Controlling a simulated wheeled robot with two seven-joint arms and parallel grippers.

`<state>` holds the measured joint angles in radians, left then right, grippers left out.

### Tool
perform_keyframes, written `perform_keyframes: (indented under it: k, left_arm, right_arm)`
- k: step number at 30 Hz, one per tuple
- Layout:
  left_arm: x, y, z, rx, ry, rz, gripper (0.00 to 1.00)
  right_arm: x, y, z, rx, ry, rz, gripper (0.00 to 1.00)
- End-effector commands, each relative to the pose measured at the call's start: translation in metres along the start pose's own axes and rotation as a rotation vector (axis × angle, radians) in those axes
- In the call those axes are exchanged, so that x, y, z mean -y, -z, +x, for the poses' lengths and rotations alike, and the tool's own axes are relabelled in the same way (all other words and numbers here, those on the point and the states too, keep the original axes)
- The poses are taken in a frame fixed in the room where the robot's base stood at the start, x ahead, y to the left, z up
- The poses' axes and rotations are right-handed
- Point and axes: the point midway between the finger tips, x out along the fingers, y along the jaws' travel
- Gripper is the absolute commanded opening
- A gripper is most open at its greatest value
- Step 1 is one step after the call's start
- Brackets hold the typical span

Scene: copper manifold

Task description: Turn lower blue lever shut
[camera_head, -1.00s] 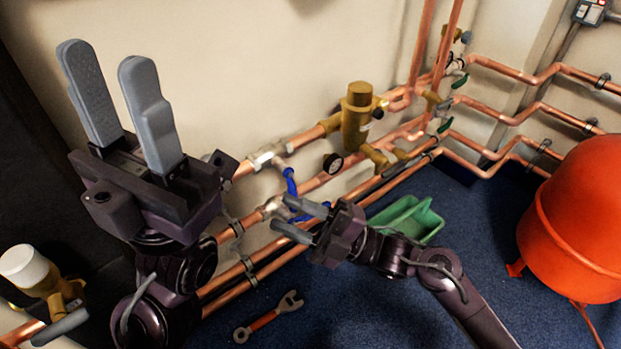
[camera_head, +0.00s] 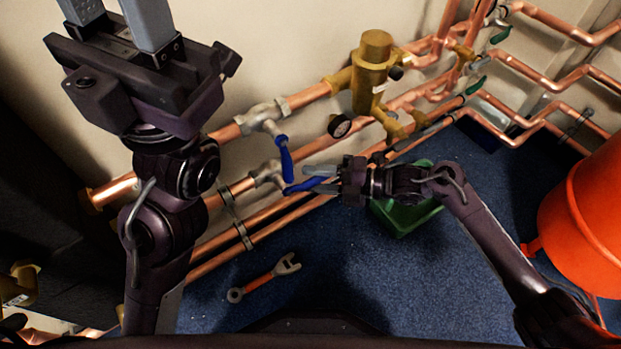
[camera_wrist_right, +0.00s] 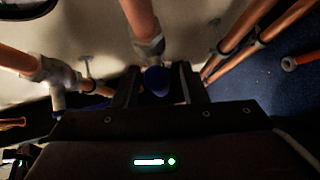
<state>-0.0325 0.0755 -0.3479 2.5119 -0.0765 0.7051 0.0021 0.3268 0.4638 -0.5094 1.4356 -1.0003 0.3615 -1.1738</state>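The lower blue lever (camera_head: 303,186) sits on the lower silver valve (camera_head: 268,174) and points right, toward my right gripper. My right gripper (camera_head: 316,179) is open, its fingers on either side of the lever's end. In the right wrist view the rounded blue lever end (camera_wrist_right: 157,80) shows between the two spread fingers (camera_wrist_right: 158,86), with a gap visible on each side. The upper blue lever (camera_head: 285,158) hangs down from the upper valve (camera_head: 262,117), just above. My left gripper (camera_head: 115,14) is raised at the upper left, open and empty, its fingertips cut off by the frame.
Copper pipes run along the wall, with a brass fitting (camera_head: 371,72) and a pressure gauge (camera_head: 339,126) near the valves. A green tray (camera_head: 405,222) lies under my right wrist. A wrench (camera_head: 264,280) lies on the blue floor. An orange tank (camera_head: 590,210) stands at right.

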Motion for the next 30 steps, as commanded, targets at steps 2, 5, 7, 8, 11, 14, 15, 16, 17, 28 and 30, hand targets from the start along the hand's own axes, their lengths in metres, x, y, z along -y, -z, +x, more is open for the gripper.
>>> perform_keyframes:
  k: [2, 5, 7, 8, 11, 14, 15, 16, 17, 28, 30]
  left_arm:
    - [-0.0014, 0.0017, 0.0018, -0.013, -0.006, 0.0, 0.39]
    - [-0.0024, 0.0019, 0.0046, -0.017, -0.009, -0.001, 0.39]
    - [-0.0031, 0.0027, 0.0064, -0.023, -0.011, -0.002, 0.39]
    - [-0.0032, 0.003, 0.007, -0.025, -0.011, -0.003, 0.39]
    - [-0.0033, 0.0032, 0.0076, -0.026, -0.011, -0.004, 0.39]
    - [-0.0032, 0.0033, 0.0075, -0.027, -0.01, -0.004, 0.39]
    - [-0.0031, 0.0033, 0.0073, -0.027, -0.01, -0.004, 0.39]
    - [-0.0031, 0.0032, 0.0072, -0.026, -0.009, -0.004, 0.39]
    - [-0.003, 0.0031, 0.007, -0.026, -0.009, -0.004, 0.39]
    - [-0.0016, 0.0024, 0.0056, -0.023, -0.007, 0.0, 0.39]
    - [-0.0015, 0.0022, 0.0047, -0.022, -0.007, 0.001, 0.39]
  right_arm:
    - [0.0007, -0.0001, 0.0087, 0.0, -0.002, 0.0, 0.39]
    - [0.0003, -0.0001, 0.0137, 0.0, -0.001, 0.001, 0.39]
    - [-0.0001, 0.0, 0.0152, 0.0, -0.001, 0.001, 0.39]
    - [-0.0002, 0.0, 0.0153, 0.0, -0.001, 0.001, 0.39]
    - [-0.0004, 0.0, 0.0152, 0.001, 0.0, 0.001, 0.39]
    - [-0.0004, 0.0, 0.0151, 0.001, 0.0, 0.001, 0.35]
    - [-0.0004, 0.0001, 0.015, 0.001, 0.0, 0.001, 0.3]
    - [-0.0004, 0.0, 0.015, 0.001, 0.0, 0.001, 0.26]
    - [-0.0004, 0.0001, 0.015, 0.001, 0.0, 0.001, 0.22]
    - [-0.0003, 0.0001, 0.0148, 0.0, 0.0, 0.001, 0.0]
    - [0.0001, -0.0001, 0.0151, 0.0, -0.001, 0.002, 0.0]
